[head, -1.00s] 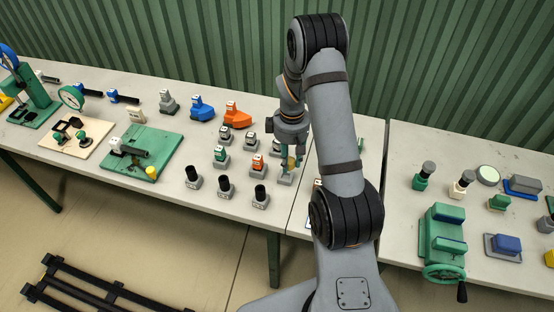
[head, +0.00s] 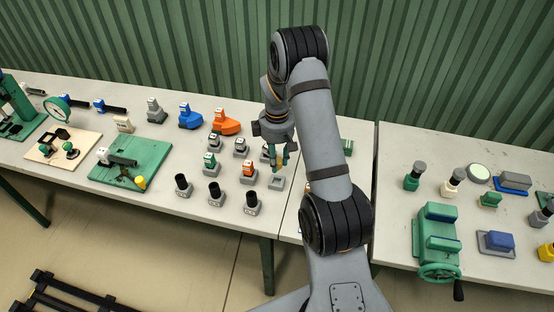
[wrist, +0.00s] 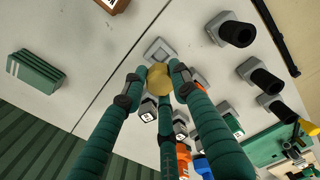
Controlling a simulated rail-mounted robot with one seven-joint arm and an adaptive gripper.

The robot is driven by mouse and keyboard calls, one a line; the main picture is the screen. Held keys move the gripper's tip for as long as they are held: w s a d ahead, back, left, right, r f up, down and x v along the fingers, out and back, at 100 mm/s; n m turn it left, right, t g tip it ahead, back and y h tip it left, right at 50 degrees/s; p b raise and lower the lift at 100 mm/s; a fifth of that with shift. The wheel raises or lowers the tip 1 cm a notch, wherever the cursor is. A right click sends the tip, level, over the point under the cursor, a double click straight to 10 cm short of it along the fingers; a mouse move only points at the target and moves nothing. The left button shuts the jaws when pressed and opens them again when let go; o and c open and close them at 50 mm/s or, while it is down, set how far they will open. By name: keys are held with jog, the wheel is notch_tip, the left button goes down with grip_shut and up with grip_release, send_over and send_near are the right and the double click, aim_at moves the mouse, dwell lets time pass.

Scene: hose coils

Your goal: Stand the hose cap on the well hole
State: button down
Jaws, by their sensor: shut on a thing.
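My gripper (head: 277,160) has green fingers, which also show in the wrist view (wrist: 156,84). They are closed around a round yellow piece (wrist: 158,77), which looks like the hose cap. In the head view, this piece (head: 284,159) shows only partly between the fingers. A grey square block (head: 276,183) with a recessed top stands on the table just below the fingertips. It shows beyond the yellow piece in the wrist view (wrist: 157,50). The yellow piece appears above the block and apart from it. I cannot tell for sure which thing is the well hole.
Several black-topped grey blocks (head: 214,194) stand left of my gripper. Small grey, green and orange-topped blocks (head: 248,171) are close beside it. A green board (head: 130,163) lies further left. A green vise-like device (head: 437,236) is on the right table. Bare tabletop lies near the front edge.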

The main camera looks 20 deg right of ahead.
jog(key=shift+f+b, duration=2.65)
jog(key=shift+f, duration=0.6)
jog(key=shift+f+b, duration=0.6)
jog(key=shift+b, duration=0.1)
jog(key=c, duration=1.3)
grip_release()
jog(key=shift+r, duration=0.15)
jog(key=shift+r+p, duration=3)
jog(key=shift+r, duration=0.9)
